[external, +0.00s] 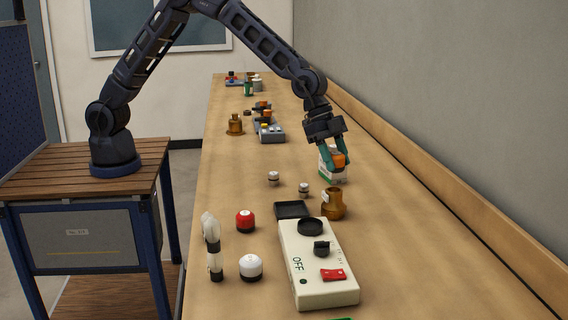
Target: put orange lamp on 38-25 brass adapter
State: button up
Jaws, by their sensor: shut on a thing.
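My gripper (337,154) is at the middle right of the external view, fingers pointing down. It is shut on the orange lamp (338,160), a small orange piece between the fingertips, held above the table. A brass adapter (334,205) stands upright on the table, below and nearer the camera than the gripper, just behind the white control box. It carries a pale label, too small to read. Another brass piece (235,125) stands farther back on the left. I cannot tell from the labels which one is 38-25.
The white control box (318,270), a black tray (291,210), a red-topped knob (245,221), a white knob (250,267) and two small metal fittings (273,178) lie nearby. The table's right strip is clear.

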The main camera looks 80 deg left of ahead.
aim_at(334, 189)
jog(key=shift+f, duration=2.8)
jog(key=o, duration=1)
jog(key=shift+f, duration=0.1)
